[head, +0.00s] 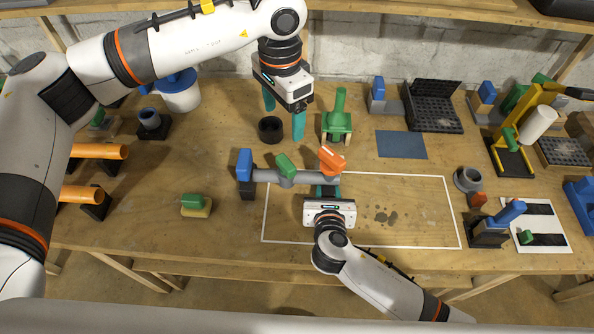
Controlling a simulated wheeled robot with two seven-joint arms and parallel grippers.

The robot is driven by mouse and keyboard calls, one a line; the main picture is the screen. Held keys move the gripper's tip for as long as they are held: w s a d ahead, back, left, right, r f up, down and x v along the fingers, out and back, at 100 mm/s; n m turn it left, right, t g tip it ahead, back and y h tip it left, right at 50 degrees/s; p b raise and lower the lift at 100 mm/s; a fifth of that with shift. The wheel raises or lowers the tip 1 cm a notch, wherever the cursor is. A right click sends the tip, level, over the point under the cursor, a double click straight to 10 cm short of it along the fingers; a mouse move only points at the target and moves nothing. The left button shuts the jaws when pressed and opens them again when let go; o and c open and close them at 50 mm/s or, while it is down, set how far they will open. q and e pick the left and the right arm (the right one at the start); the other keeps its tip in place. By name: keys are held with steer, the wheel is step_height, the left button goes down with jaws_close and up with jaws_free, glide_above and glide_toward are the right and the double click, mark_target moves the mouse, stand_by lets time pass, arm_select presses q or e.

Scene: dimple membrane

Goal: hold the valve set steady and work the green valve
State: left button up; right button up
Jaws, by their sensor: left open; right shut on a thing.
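The valve set is a grey pipe (307,180) lying crosswise on the bench. It carries a blue handle (244,163) at the left, a green valve handle (286,163) in the middle and an orange handle (332,160) at the right. My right gripper (328,188) is shut on the valve set near its right end, below the orange handle. The exact grip is partly hidden by the gripper body. My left gripper (284,121) is open and empty, pointing down behind the green handle and apart from it.
A small black ring (270,130) stands near my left gripper's fingers. A green clamp-like piece (338,122) stands behind the orange handle. A white outline (409,176) marks mostly clear bench at the right. A green sponge-like block (193,202) lies left of the valve set.

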mark_target(286, 162)
arm_select(q)
steer(key=shift+c, duration=0.4)
steer(key=c, duration=0.5)
steer(key=shift+f+n, duration=2.5)
steer(key=shift+n, duration=0.5)
steer(key=shift+f+n, duration=2.55)
steer(key=shift+n, duration=0.45)
steer(key=shift+f+n, duration=2.5)
steer(key=shift+n, duration=0.5)
steer(key=shift+c, duration=0.4)
